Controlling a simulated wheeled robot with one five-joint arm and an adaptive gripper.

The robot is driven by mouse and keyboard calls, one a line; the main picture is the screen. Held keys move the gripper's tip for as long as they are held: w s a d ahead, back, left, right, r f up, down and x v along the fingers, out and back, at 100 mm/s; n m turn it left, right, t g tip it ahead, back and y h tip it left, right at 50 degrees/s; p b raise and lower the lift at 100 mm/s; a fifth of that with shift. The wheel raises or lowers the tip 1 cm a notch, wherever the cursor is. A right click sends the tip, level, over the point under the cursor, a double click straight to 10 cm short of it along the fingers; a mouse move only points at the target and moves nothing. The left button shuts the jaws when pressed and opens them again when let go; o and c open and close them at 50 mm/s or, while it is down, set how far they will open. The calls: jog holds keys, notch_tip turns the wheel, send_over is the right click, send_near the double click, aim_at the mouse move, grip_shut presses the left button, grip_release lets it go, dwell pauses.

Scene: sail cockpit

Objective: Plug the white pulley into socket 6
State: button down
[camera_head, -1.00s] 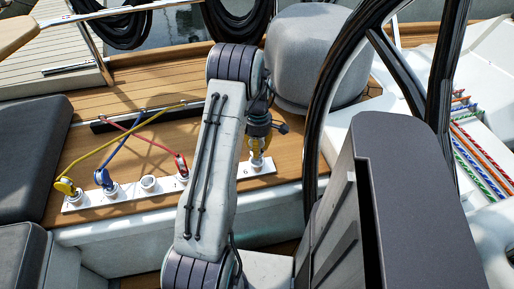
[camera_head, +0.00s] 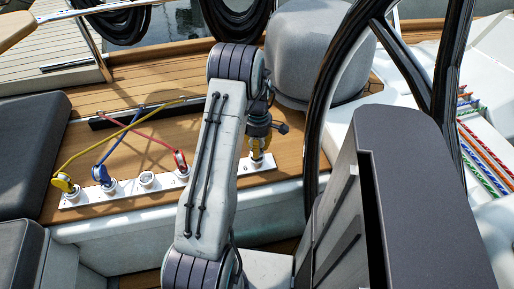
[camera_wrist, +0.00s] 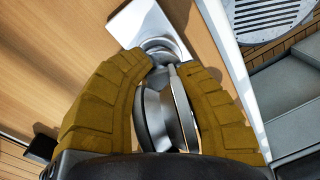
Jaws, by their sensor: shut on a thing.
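In the wrist view the yellow-brown fingers of my gripper (camera_wrist: 163,66) are closed around a pale grey-white pulley (camera_wrist: 165,112). The pulley's lower end is at a round metallic socket (camera_wrist: 158,44) on the end of the white socket strip (camera_wrist: 148,18). I cannot tell whether it is seated or just above. In the head view my gripper (camera_head: 258,145) points down over the strip's right end, beside the number 6 (camera_head: 245,168). My arm hides part of the strip, and the gripper mostly hides the pulley there.
On the strip's left part sit a yellow pulley (camera_head: 63,182), a blue pulley (camera_head: 101,174) and a red pulley (camera_head: 180,160), each with a rope. An empty socket (camera_head: 147,179) lies between blue and red. A black steering wheel (camera_head: 318,110) and grey rounded cover (camera_head: 310,55) stand close right.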

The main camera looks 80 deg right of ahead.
jog(key=shift+f+b, duration=0.6)
jog(key=shift+f, duration=0.25)
jog(key=c, duration=0.9)
grip_release()
jog(key=shift+r, duration=0.1)
jog(key=r, duration=0.8)
jog(key=d+r, duration=0.1)
jog(key=r, duration=0.2)
jog(key=shift+r, duration=0.4)
